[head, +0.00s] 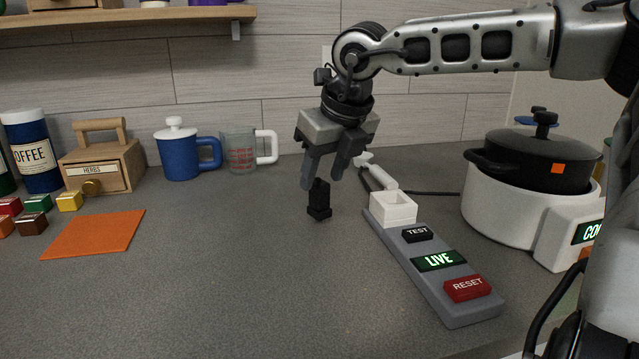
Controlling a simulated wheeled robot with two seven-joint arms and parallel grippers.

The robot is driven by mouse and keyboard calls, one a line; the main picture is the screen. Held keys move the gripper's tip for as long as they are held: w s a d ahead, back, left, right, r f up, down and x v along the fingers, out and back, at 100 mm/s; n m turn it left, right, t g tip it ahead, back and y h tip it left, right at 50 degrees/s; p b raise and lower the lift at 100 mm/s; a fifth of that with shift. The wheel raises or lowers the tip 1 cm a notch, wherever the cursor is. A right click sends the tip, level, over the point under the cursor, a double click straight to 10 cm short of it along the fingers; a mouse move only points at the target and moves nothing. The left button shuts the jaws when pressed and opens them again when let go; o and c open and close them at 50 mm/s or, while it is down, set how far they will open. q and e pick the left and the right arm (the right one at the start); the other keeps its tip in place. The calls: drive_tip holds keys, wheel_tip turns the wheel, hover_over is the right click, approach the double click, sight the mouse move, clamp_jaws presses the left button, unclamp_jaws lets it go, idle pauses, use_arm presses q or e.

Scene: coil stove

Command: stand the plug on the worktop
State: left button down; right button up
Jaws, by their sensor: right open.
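The plug (319,203), a small black block with a narrower upper part, stands upright on the grey worktop (230,290), left of the grey power strip. Its base appears to rest on the surface. My right gripper (323,181) points down just above and around the plug's top, with its fingers apart. One finger is at the plug's upper left and the other is to its right; I cannot tell whether either touches it. My left gripper is not in view.
The power strip (415,262) has a white socket (393,209), a lit LIVE sign and TEST and RESET buttons. A white cooker with a black pot (535,160) stands right. Mugs, a herbs box and an orange mat (93,234) are left. The front-left worktop is clear.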

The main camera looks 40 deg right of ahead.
drive_tip(key=v, duration=0.8)
drive_tip(key=shift+p, duration=0.3)
